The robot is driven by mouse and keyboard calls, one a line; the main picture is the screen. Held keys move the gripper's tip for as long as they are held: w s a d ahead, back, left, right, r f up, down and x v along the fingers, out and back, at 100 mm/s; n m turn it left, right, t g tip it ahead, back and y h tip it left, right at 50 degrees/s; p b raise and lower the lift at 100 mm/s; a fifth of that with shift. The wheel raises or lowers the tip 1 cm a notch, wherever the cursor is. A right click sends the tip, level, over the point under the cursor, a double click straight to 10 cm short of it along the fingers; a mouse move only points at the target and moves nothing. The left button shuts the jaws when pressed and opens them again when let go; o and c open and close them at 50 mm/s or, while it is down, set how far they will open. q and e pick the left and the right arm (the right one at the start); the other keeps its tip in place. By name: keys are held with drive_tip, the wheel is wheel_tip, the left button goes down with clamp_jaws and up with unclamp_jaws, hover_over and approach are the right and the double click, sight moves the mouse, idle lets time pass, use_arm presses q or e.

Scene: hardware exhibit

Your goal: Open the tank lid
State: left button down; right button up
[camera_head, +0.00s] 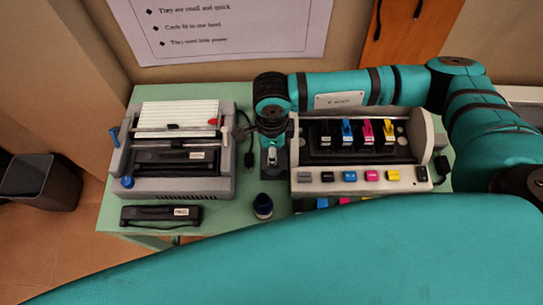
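The ink-tank unit (306,178) is a cream housing on the right half of the green table. Its dark bay holds upright tanks with a black, a blue (346,130), a magenta (368,131) and a yellow (388,130) top. My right arm crosses over the unit's back edge and hides part of it. I cannot make out for certain which part is the tank lid. My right gripper (269,158) points down just left of the unit, apart from the coloured tanks. Its fingers are too small to read. My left gripper is out of view.
A grey machine (179,186) with a white ribbed top stands on the table's left side. Coloured buttons line the unit's front. A bin (40,182) stands on the floor.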

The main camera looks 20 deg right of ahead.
wheel_tip(320, 180, down, 6)
drive_tip(key=shift+r+p, duration=0.15)
drive_tip(key=shift+p, duration=0.4)
clamp_jaws()
